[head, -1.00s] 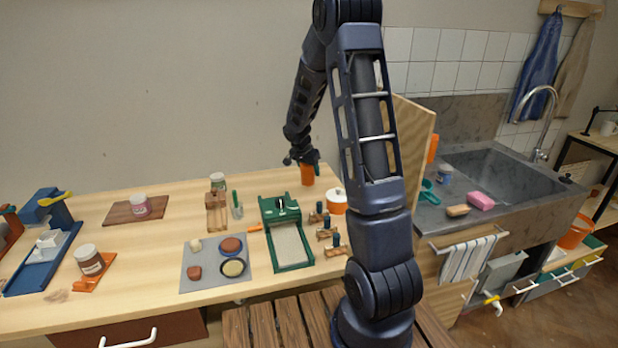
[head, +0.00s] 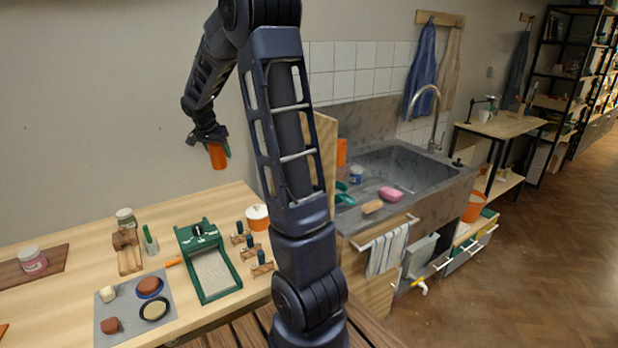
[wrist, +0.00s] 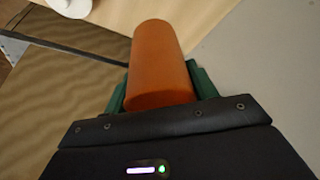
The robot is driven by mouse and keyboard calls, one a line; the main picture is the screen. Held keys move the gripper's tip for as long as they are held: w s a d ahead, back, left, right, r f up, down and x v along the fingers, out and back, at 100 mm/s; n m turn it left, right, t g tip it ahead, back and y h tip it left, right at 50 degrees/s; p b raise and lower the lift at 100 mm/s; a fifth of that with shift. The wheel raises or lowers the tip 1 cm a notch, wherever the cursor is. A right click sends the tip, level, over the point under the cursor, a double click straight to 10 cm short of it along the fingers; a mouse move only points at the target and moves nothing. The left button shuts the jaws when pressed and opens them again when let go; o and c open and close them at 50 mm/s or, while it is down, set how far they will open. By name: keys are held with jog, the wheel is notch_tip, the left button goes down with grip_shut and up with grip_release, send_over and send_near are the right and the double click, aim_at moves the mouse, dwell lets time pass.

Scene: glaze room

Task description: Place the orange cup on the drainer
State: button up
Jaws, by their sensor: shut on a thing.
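The orange cup (head: 217,157) is held in the air above the far part of the wooden worktop (head: 205,205), near the wall. My gripper (head: 217,143) is shut on it from above. In the wrist view the orange cup (wrist: 160,60) sits between the green fingers of my gripper (wrist: 160,92). I cannot pick out the drainer for certain. The grey sink (head: 405,170) is to the right, with its left side partly hidden by my arm and an upright wooden board (head: 325,150).
A white-lidded orange pot (head: 258,217), a green-framed tray (head: 212,270), small stamps and a jar (head: 125,217) stand on the worktop. A pink soap (head: 391,194), a sponge (head: 372,207) and a green scoop (head: 345,195) lie by the sink. A tall tap (head: 437,115) rises behind it.

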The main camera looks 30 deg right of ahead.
notch_tip(320, 180, up, 26)
jog(key=w+d+m+g, duration=0.15)
jog(key=d+m, duration=0.35)
jog(key=d, duration=3.4)
jog(key=s+d+m+g, duration=0.1)
jog(key=s+d, duration=0.5)
jog(key=d, duration=0.5)
jog(key=s+d+m+h, duration=0.1)
jog(key=s+d, duration=0.5)
jog(key=d, duration=0.4)
jog(key=s+d+m+g, duration=0.1)
jog(key=s+d, duration=0.6)
jog(key=d, duration=0.4)
jog(key=shift+t, duration=0.25)
jog(key=f, duration=4.6)
jog(key=shift+w+a+f, duration=0.15)
jog(key=shift+w+a, duration=0.25)
jog(key=o, duration=1)
jog(key=shift+f, duration=0.1)
